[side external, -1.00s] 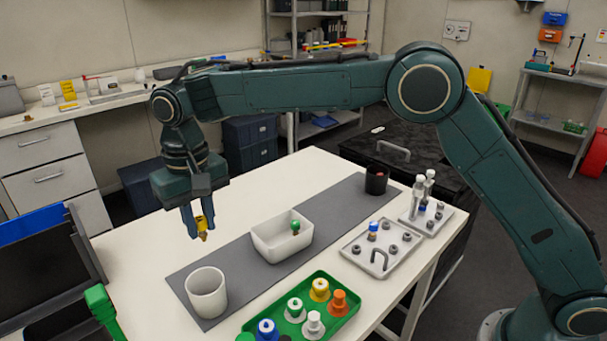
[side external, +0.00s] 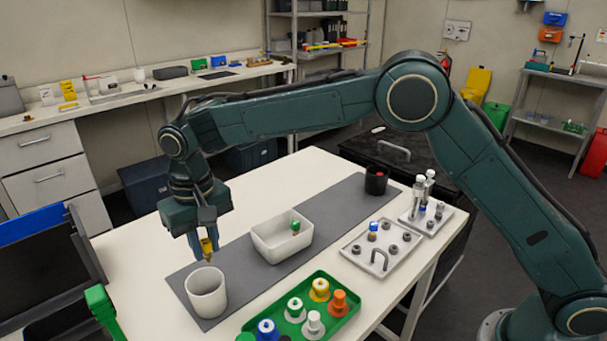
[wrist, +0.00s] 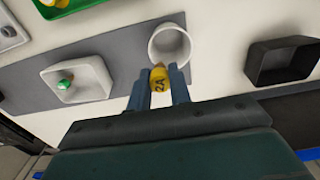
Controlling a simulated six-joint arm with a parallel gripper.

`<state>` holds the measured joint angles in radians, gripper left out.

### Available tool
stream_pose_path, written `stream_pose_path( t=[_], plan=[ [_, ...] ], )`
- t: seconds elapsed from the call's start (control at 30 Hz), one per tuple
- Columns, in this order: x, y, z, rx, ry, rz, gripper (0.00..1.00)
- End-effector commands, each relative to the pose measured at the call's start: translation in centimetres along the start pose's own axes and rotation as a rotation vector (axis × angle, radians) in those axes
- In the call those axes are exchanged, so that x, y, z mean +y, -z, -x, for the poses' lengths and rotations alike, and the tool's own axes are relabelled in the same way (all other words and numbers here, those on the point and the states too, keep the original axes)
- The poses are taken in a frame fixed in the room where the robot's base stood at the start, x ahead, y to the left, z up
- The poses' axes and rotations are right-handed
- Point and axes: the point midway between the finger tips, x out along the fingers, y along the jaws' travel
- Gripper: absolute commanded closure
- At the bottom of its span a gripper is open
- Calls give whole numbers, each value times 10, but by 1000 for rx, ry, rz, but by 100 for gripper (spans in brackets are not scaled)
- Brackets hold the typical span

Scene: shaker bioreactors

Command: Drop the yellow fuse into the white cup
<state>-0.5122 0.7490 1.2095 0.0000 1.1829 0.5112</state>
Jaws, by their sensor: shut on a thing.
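My gripper (side external: 204,250) is shut on the yellow fuse (side external: 208,246), which hangs between the fingertips and points down. In the wrist view the fuse (wrist: 158,80) shows a dark "2A" marking between the two fingers. The white cup (side external: 206,294) stands upright on the grey mat, its open mouth facing up. The fuse is above the cup's height, just behind its rim in the side view. In the wrist view the white cup (wrist: 170,46) lies just beyond the fuse tip, and its visible inside looks empty.
A white bin (side external: 283,243) with a green piece stands on the grey mat (side external: 330,206). A green tray (side external: 345,318) with several coloured fuses is at the front. A black cup (side external: 376,181) and white racks (side external: 362,258) lie right. A dark bin (wrist: 280,62) shows in the wrist view.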

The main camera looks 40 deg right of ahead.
Motion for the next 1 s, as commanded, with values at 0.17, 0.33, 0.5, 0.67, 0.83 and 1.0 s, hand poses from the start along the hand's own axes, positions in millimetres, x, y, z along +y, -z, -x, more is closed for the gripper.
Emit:
stream_pose_path(
  t=[0.17, 0.33, 0.5, 0.67, 0.83, 1.0],
  plan=[
    [0, 0, -10, -1, 0, 0, 100],
    [0, 0, -12, 0, 0, 0, 100],
    [0, 0, -12, 0, 0, 0, 100],
    [0, 0, -12, 0, 0, 0, 55],
    [0, 0, -12, 0, 0, 0, 55],
    [0, 0, -11, 0, 0, 0, 55]
  ],
)
